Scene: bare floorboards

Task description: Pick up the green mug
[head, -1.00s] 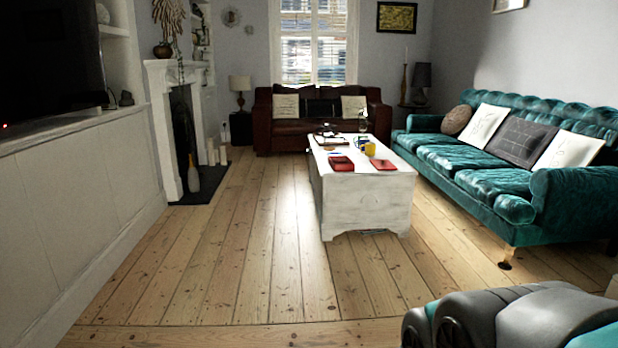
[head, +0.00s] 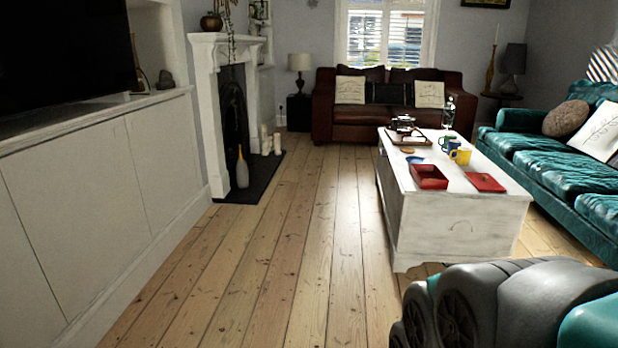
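A small mug that looks green and blue (head: 445,142) stands on the white chest table (head: 462,221), toward the back of its top. It is small, and I cannot be sure of its exact colour. A yellow mug (head: 461,157) stands just in front of it, with more yellow showing between the two. My gripper is not in view. Part of my own arm shows at the lower right, well short of the table.
A red open box (head: 428,177) and a flat red item (head: 485,182) lie at the table's front. A tray (head: 401,138) is behind. A teal sofa (head: 562,160) stands right, a fireplace (head: 203,75) left. Floorboards (head: 290,240) between are clear.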

